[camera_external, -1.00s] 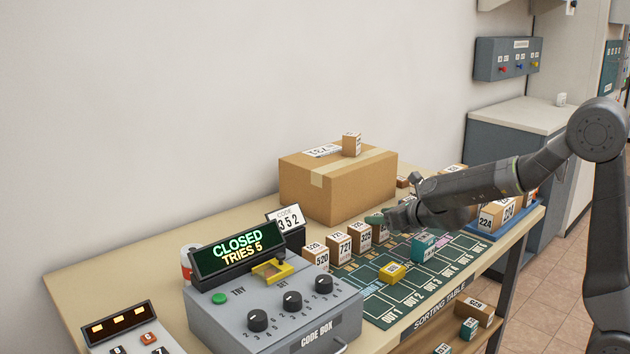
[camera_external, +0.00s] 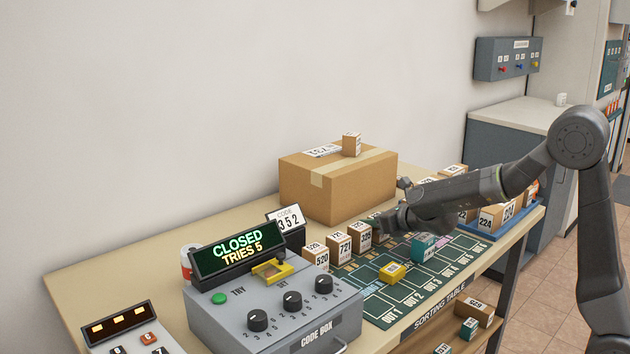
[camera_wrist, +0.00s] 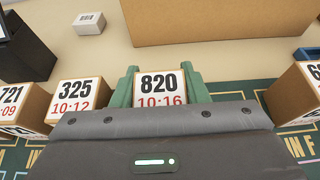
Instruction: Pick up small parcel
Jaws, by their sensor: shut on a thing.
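A small brown parcel (camera_wrist: 158,88) with a white label reading 820 and 10:16 stands between the two green fingers of my gripper (camera_wrist: 160,78) in the wrist view. The fingers are shut on its left and right sides. Its lower part is hidden by the gripper body. Whether the parcel touches the table cannot be told.
Parcel 325 (camera_wrist: 82,100) stands close on the left, with parcel 721 (camera_wrist: 22,106) beyond it. Another parcel (camera_wrist: 296,95) is on the right. A large carton (camera_external: 338,185) stands behind. A teal parcel (camera_external: 423,246) and a yellow one (camera_external: 392,272) lie in front.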

